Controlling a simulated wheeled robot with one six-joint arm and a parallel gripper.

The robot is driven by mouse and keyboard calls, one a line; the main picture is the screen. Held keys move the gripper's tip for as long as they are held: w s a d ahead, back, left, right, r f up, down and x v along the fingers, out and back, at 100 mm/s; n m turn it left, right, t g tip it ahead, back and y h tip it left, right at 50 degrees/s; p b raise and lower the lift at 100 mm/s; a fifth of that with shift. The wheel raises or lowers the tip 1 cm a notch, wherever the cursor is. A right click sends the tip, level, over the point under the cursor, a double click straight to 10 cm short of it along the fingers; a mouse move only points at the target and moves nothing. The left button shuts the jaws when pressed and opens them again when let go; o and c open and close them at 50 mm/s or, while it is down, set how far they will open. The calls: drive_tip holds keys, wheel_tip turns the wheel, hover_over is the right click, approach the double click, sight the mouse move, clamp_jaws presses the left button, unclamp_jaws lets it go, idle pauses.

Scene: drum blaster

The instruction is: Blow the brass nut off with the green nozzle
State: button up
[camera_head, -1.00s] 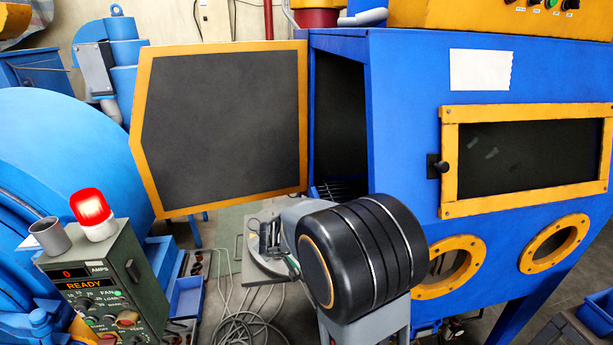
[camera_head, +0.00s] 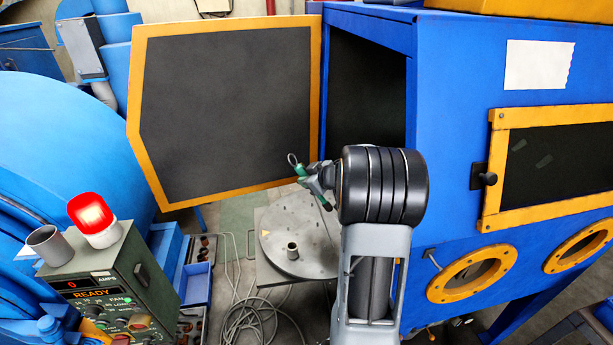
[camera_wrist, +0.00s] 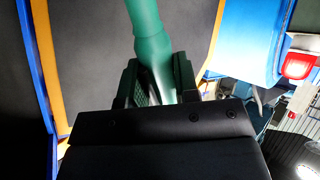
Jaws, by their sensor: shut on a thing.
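My gripper (camera_head: 328,177) is shut on the green nozzle (camera_head: 312,183), in front of the open cabinet door and above a round grey turntable (camera_head: 318,250). In the wrist view the green nozzle (camera_wrist: 150,45) stands between my two dark fingers (camera_wrist: 158,85), its upper end cut off by the frame. A short grey-tan hollow cylinder (camera_head: 292,251) stands upright on the turntable, below and left of the nozzle and apart from it. I cannot make out a brass nut in either view.
The blue cabinet (camera_head: 450,120) stands at right, its orange-framed door (camera_head: 225,110) swung open to the left. A control box (camera_head: 115,290) with a lit red lamp (camera_head: 91,213) is at lower left. A loose hose (camera_head: 255,320) lies coiled on the floor.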

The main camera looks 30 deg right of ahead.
drive_tip(key=shift+s+d+f+b, duration=0.35)
drive_tip(key=shift+f+b, duration=0.3)
drive_tip(key=shift+b, duration=0.25)
drive_tip(key=shift+s+d+f+b, duration=0.3)
drive_tip(key=shift+f+b, duration=0.4)
drive_tip(key=shift+b, duration=0.2)
drive_tip(key=shift+s+d+f+b, duration=0.25)
drive_tip(key=shift+s+f+b, duration=0.1)
drive_tip(key=shift+f+b, duration=0.45)
drive_tip(key=shift+s+d+f+b, duration=0.2)
drive_tip(key=shift+s+d+b, duration=0.1)
drive_tip(key=shift+b, duration=0.4)
drive_tip(key=shift+d+r, duration=0.1)
drive_tip(key=shift+w+d+p, duration=0.1)
drive_tip(key=shift+d+p, duration=0.05)
drive_tip(key=shift+p, duration=0.25)
drive_tip(key=shift+w+d+p, duration=0.25)
drive_tip(key=shift+d+p, duration=0.15)
drive_tip(key=shift+d, duration=0.15)
drive_tip(key=shift+w+a, duration=0.1)
drive_tip(key=shift+w+a+p, duration=0.3)
drive_tip(key=shift+w+p, duration=0.2)
drive_tip(key=shift+w, duration=0.15)
